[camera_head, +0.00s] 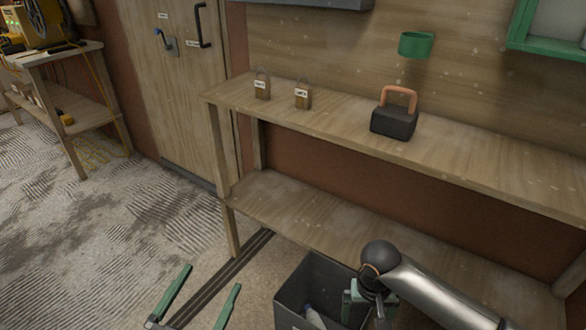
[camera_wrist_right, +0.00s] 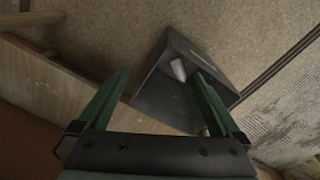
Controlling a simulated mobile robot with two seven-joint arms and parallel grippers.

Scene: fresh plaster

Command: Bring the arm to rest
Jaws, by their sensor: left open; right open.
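My right arm comes in from the lower right in the head view, in front of the bench. Its gripper (camera_head: 357,303) points down over the dark bin (camera_head: 302,278), with its fingers partly hidden there. In the right wrist view, the two green fingers of this gripper (camera_wrist_right: 160,73) are spread apart with nothing between their tips. The bin (camera_wrist_right: 160,103) shows below and beyond them. My left gripper (camera_head: 212,277) is at the bottom edge of the head view, its green fingers apart and empty over the floor.
A pale bottle-like object (camera_head: 316,318) lies in the bin. The wooden bench (camera_head: 480,165) holds two tagged padlocks (camera_head: 262,88) (camera_head: 302,97) and a black block with an orange handle (camera_head: 393,120). A green cup (camera_head: 416,44) is on the wall. Floor at left is open.

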